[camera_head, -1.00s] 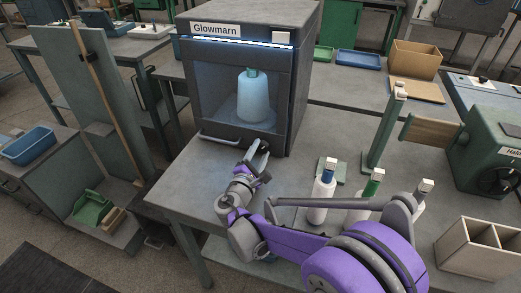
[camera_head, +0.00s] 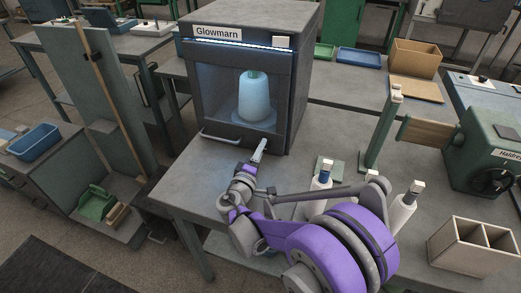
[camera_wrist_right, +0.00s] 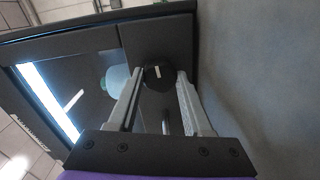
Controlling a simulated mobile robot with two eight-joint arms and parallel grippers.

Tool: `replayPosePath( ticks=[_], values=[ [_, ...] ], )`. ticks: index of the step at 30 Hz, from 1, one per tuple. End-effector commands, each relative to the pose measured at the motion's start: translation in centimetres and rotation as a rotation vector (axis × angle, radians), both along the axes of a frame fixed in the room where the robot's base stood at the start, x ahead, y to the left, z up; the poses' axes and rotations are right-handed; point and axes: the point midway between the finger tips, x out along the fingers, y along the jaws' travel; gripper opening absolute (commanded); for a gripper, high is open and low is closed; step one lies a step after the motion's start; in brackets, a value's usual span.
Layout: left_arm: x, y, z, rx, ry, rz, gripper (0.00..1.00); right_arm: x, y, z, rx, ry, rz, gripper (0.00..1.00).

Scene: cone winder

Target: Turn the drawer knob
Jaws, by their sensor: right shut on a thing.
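The dark cabinet labelled Glowmarn (camera_head: 299,95) stands on the grey table, with a lit window in its front. A round black knob (camera_wrist_right: 158,77) with a short white mark sits low on the cabinet front, at the side away from the lit strip in the right wrist view. My right gripper (camera_wrist_right: 160,74) is shut on the knob, one finger on each side of it. In the head view my right gripper (camera_head: 260,150) is at the cabinet's lower right front and hides the knob. My left gripper is not in view.
A pale blue cone (camera_head: 254,98) stands behind the window. A bar handle (camera_head: 220,140) runs along the lower left front. The table's left front is clear.

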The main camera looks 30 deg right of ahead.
Motion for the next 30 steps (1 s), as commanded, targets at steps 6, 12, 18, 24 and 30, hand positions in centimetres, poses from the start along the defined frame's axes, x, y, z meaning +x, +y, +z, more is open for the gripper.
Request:
replayPosePath(
  ticks=[6, 12, 18, 24, 30],
  values=[
    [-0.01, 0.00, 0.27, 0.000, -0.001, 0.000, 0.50, 0.02, -0.01, 0.02, 0.049, -0.058, 0.000, 0.00],
    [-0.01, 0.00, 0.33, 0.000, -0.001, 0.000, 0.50, 0.02, -0.01, 0.00, 0.067, -0.078, 0.000, 0.00],
    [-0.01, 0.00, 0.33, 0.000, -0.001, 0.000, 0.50, 0.02, -0.01, -0.01, 0.069, -0.081, 0.000, 0.00],
    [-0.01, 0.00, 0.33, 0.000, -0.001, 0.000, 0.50, 0.02, 0.00, -0.01, 0.069, -0.081, 0.000, 0.53],
    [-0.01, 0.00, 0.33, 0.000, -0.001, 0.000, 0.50, 0.01, -0.01, 0.00, 0.068, -0.080, 0.000, 0.80]
  ],
)
